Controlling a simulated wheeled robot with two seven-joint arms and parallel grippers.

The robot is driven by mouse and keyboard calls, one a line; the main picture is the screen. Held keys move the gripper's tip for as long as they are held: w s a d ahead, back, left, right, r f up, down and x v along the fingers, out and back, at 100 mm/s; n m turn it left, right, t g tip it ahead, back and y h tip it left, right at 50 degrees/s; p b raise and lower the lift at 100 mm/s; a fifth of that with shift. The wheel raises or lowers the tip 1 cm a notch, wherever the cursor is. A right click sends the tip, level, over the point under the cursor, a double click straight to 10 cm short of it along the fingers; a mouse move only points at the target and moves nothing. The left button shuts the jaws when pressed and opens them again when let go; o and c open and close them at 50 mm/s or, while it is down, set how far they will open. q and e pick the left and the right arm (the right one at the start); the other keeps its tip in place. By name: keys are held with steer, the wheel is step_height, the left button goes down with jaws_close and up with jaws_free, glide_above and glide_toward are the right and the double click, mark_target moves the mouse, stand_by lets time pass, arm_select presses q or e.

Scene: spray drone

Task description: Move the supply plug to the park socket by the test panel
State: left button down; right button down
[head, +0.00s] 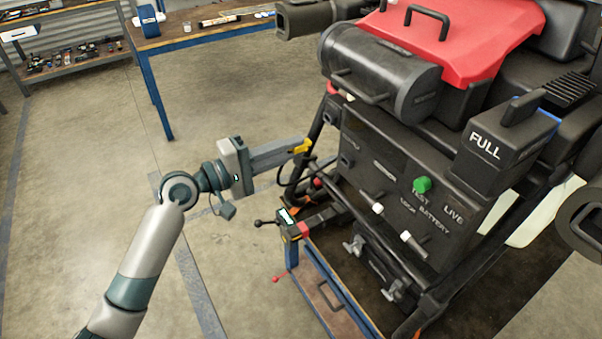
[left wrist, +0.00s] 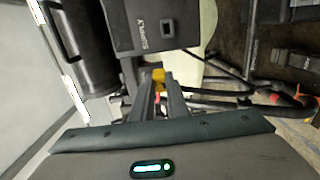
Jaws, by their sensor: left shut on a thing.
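The yellow supply plug (head: 301,147) is at the fingertips of my left gripper (head: 296,148). It also shows in the left wrist view (left wrist: 158,75), between the two fingers (left wrist: 161,90), which are shut on it. In the wrist view, a square socket (left wrist: 167,28) beside the word SUPPLY looks empty. The plug appears apart from the drone's dark front face (head: 400,190). The test panel (head: 425,215) has a green knob, white-tipped levers and TEST, LIVE and BATTERY lettering. I cannot make out which opening is the park socket. My right gripper is not in view.
A black cable (head: 283,177) loops near the frame leg by the plug. A black tank (head: 378,75) and a red cover (head: 470,40) sit above. A small clamp-like device (head: 290,222) stands on the stand's corner.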

arm_select(q)
steer(key=shift+w+a+r+b, duration=0.2)
steer(key=shift+w+a+r, duration=0.2)
steer(key=shift+w+a, duration=0.2)
steer(key=shift+w+a+r+b, duration=0.2)
steer(key=shift+w+a+r, duration=0.2)
steer(key=shift+w+a, duration=0.15)
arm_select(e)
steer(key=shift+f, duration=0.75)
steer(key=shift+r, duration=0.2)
arm_select(q)
steer(key=shift+w+d, duration=0.1)
steer(key=shift+w, duration=0.05)
steer(key=shift+p+x, duration=0.8)
steer(key=shift+x, duration=2)
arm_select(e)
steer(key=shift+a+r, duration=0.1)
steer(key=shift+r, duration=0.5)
arm_select(q)
steer(key=shift+p, duration=0.45)
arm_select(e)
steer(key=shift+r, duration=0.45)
